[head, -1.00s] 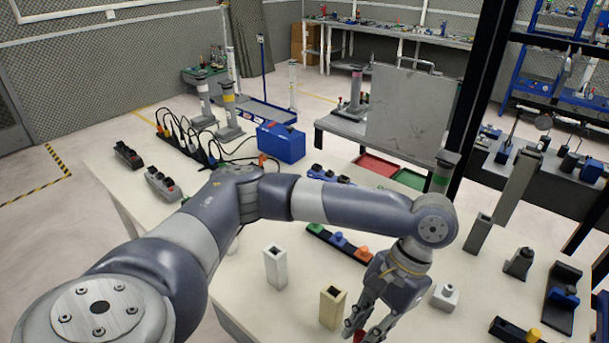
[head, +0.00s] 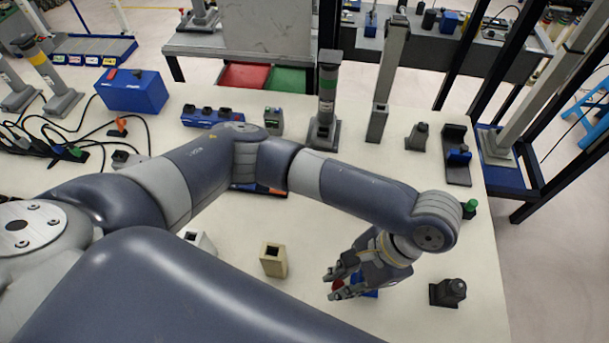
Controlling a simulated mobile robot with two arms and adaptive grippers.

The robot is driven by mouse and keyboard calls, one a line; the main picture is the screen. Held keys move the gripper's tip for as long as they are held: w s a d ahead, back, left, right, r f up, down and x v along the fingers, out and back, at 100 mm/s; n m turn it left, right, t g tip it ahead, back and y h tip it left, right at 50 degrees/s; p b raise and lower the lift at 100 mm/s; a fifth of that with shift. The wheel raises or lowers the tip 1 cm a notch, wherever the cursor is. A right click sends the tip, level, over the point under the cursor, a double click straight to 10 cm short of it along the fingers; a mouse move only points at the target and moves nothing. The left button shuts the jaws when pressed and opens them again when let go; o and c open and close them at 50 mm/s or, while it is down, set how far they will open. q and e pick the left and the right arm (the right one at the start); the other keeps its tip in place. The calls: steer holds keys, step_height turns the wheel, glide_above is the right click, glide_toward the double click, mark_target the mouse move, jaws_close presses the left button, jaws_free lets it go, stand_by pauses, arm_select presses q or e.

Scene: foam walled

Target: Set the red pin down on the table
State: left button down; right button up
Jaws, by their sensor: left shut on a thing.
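The red pin (head: 338,286) shows as a small red patch between the fingers of my left gripper (head: 332,285). The gripper is shut on it, low over the right part of the cream table (head: 310,322). The fingers hide most of the pin. I cannot tell whether its lower end touches the table. My right gripper is not in view.
A beige hollow block (head: 273,260) stands left of the gripper. A blue object (head: 370,293) shows partly beneath the gripper. A dark block (head: 448,292) stands to its right, near the table edge. Bare table lies between the beige block and the gripper.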

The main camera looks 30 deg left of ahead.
arm_select(q)
steer(key=w+a+f, duration=0.1)
steer(key=w+a, duration=0.2)
steer(key=w, duration=0.1)
steer(key=w+a+f+p, duration=0.1)
steer(key=w+a, duration=0.1)
steer(key=w, duration=0.2)
steer(key=w+a+f, duration=0.2)
steer(key=w+a, duration=0.1)
steer(key=w, duration=0.2)
steer(key=shift+a+f, duration=0.1)
steer(key=shift+a, duration=0.2)
steer(key=shift+w+f, duration=0.1)
steer(key=shift+f, duration=0.25)
steer(key=shift+f, duration=0.1)
steer(key=c, duration=1.5)
jaws_free()
steer(key=shift+o, duration=0.2)
